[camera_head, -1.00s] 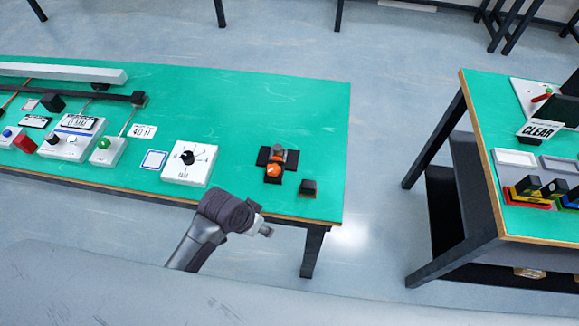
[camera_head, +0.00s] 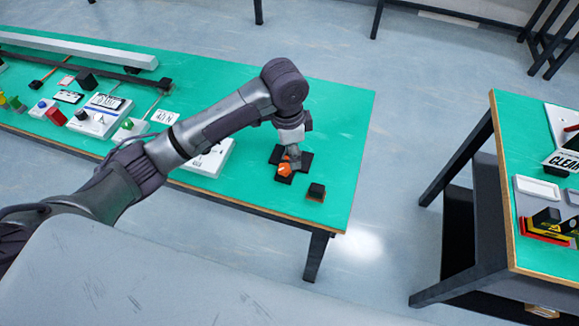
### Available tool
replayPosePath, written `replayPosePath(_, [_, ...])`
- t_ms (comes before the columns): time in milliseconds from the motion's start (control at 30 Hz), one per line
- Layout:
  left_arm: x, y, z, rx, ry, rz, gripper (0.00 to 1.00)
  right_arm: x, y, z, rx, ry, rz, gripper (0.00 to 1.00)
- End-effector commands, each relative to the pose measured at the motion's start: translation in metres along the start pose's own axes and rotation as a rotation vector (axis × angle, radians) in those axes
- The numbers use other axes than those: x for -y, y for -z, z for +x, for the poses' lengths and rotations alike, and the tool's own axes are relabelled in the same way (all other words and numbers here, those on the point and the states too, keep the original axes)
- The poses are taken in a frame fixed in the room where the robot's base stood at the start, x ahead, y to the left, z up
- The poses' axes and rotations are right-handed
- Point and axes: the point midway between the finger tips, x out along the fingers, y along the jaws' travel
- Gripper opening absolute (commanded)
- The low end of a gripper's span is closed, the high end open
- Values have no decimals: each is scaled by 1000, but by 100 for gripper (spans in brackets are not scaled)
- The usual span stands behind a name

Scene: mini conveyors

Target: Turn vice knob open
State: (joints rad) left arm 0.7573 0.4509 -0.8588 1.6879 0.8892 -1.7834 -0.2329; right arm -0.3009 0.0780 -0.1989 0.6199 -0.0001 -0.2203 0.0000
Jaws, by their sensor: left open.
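The vice is a small black cross-shaped base (camera_head: 281,178) with an orange knob (camera_head: 285,169) on its near side, on the green table near its right end. My left arm reaches in from the left, and its gripper (camera_head: 292,154) points down right over the vice. The gripper is open. Its fingers are small and partly merge with the vice, so I cannot tell whether they touch the knob. The gripper and wrist hide the far part of the vice. My right gripper is not in view.
A small black block (camera_head: 316,191) sits right of the vice, near the table's front edge. A white dial box (camera_head: 211,160) is partly hidden under my arm. Control boxes and a conveyor (camera_head: 80,50) lie to the left. Another table (camera_head: 545,250) stands right, across a gap.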

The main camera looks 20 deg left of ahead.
Motion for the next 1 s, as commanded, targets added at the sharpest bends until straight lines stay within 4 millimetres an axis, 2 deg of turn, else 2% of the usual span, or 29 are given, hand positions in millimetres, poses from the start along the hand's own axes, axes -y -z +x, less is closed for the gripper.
replayPosePath(33, [13, -3, -13, 29, 11, 10, 48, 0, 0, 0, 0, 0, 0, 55])
replayPosePath(167, [26, -9, -30, 72, 10, 29, 48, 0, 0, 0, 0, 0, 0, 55])
replayPosePath(333, [29, -12, -26, 85, 4, 32, 48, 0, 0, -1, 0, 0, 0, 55])
replayPosePath(467, [28, -13, -6, 84, 5, 31, 48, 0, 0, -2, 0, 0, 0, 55])
replayPosePath(800, [29, -19, 66, 84, 4, 31, 48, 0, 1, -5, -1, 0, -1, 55])
replayPosePath(1000, [29, -20, 93, 81, 7, 32, 48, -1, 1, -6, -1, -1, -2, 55])
